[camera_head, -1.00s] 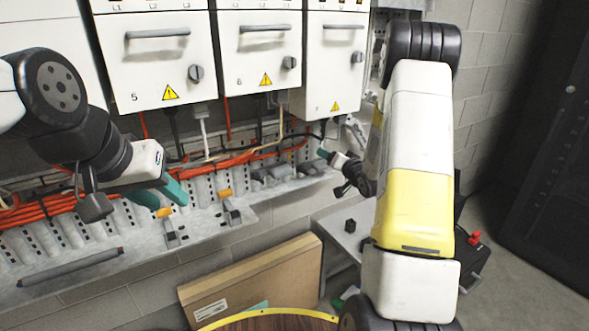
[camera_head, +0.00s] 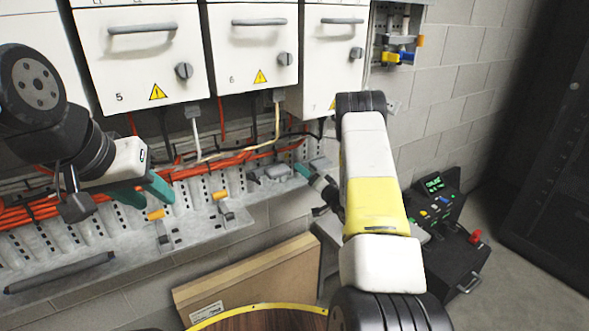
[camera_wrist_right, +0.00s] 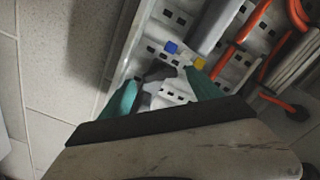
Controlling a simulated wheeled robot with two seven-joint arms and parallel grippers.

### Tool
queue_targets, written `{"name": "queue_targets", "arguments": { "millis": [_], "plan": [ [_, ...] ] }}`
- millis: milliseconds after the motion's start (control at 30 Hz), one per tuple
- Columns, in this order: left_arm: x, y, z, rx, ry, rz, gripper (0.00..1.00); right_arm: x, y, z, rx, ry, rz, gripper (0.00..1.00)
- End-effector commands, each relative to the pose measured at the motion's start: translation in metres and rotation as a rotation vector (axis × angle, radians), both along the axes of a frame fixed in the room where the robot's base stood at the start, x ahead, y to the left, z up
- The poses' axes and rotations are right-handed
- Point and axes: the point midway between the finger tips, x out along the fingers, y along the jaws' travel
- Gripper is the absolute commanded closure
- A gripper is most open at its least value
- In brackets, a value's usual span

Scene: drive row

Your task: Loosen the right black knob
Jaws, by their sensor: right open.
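The cabinet fronts carry dark knobs: the left one (camera_head: 184,71), the middle one (camera_head: 284,59) and the right one (camera_head: 356,53). I cannot tell for sure which knob is the task's. My right gripper (camera_head: 303,171) is below the right cabinet, at the rail's right end, apart from that knob. In the right wrist view my right gripper (camera_wrist_right: 160,95) has its teal fingers apart, with a dark part (camera_wrist_right: 158,72) beyond and between the tips; contact is unclear. My left gripper (camera_head: 157,198) is open and empty in front of the rail at left.
Orange cables (camera_head: 215,163) run along the perforated metal rail (camera_head: 195,232). A cardboard box (camera_head: 250,280) leans below. A black control box (camera_head: 450,240) with a red knob (camera_head: 475,236) stands at right. Blue and yellow parts (camera_head: 400,55) sit beside the right cabinet.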

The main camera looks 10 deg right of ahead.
Motion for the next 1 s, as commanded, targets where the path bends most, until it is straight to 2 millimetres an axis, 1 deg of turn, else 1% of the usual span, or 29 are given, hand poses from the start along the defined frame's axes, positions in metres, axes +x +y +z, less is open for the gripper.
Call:
{"name": "queue_targets", "arguments": {
  "millis": [133,367,400,467,500,667,700,733,1000],
  "plan": [
    [0.0,0.0,0.0,0.0,0.0,0.0,0.64,0.009,0.0032,0.0001,0.001,0.0,-0.001,0.27],
    [0.0,0.0,0.0,0.0,0.0,0.0,0.64,0.0101,0.0035,0.0002,0.001,0.0,-0.001,0.27],
    [0.0,0.0,0.0,0.0,0.0,0.0,0.64,0.0102,0.0034,0.0003,0.001,0.0,-0.001,0.29],
    [0.0,0.0,0.0,0.0,0.0,0.0,0.64,0.0101,0.0034,0.0003,0.001,0.0,-0.001,0.41],
    [0.0,0.0,0.0,0.0,0.0,0.0,0.64,0.0101,0.0035,0.0003,0.001,0.0,-0.001,0.49],
    [0.0,0.0,0.0,0.0,0.0,0.0,0.64,0.0099,0.0034,0.0003,0.001,0.0,-0.001,0.8],
    [0.0,0.0,0.0,0.0,0.0,0.0,0.64,0.0099,0.0034,0.0003,0.001,0.0,-0.001,0.88],
    [0.0,0.0,0.0,0.0,0.0,0.0,0.64,0.0099,0.0034,0.0003,0.0,0.0,-0.001,0.9],
    [0.0,0.0,0.0,0.0,0.0,0.0,0.64,0.0098,0.0033,0.0003,-0.033,-0.012,-0.001,0.9]
  ]
}}
